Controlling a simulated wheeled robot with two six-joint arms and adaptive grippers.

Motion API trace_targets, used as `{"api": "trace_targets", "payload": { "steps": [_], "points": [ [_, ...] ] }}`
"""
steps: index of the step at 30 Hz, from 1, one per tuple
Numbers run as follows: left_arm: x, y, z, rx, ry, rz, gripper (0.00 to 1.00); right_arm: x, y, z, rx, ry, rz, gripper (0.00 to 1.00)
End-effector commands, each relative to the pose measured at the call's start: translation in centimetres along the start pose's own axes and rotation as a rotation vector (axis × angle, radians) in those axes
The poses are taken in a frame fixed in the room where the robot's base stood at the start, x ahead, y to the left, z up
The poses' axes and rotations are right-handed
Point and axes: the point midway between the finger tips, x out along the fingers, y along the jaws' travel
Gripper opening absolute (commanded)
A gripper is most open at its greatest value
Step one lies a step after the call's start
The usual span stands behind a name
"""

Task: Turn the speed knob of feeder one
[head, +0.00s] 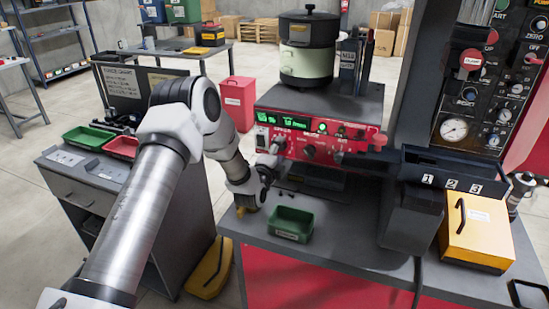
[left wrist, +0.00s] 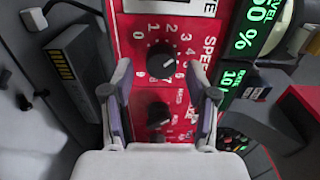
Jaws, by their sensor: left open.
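The speed knob (left wrist: 160,62) is a black round knob with a white pointer line on a red panel, beside printed numbers and the word SPEED. My left gripper (left wrist: 158,76) is open, with one finger on either side of the knob and the tips a little below its middle in the left wrist view. Contact cannot be told. In the head view the left gripper (head: 272,162) is in front of the left part of the feeder's red panel (head: 345,133) and covers some of it. My right gripper is not in view.
A second black knob (left wrist: 157,113) lies below the speed knob in the left wrist view, between the fingers. A green display (head: 280,122) is on the panel. A green bin (head: 290,224) stands on the bench below, and a yellow box (head: 475,235) at right.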

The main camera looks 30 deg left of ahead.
Motion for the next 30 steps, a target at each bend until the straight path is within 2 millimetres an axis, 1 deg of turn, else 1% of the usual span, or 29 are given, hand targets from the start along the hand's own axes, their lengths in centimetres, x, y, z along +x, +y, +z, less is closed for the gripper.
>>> {"api": "trace_targets", "payload": {
  "steps": [5,9,12,15,19,30],
  "points": [
    [-3.7,0.1,0.0,-0.003,0.0,0.005,0.58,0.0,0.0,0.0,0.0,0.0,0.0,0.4],
    [-7.5,0.1,0.0,-0.003,0.0,0.005,0.58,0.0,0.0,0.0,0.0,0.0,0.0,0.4],
    [-9.5,0.1,0.0,-0.002,-0.001,0.003,0.58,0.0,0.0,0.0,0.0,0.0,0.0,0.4],
    [-10.8,0.1,0.0,-0.001,0.0,0.002,0.58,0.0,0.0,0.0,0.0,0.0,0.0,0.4],
    [-11.3,0.0,-0.1,0.0,0.001,0.001,0.58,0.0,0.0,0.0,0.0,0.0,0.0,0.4],
    [-11.2,0.0,-0.1,0.0,0.0,0.001,0.58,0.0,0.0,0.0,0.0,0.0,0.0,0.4]
  ]
}}
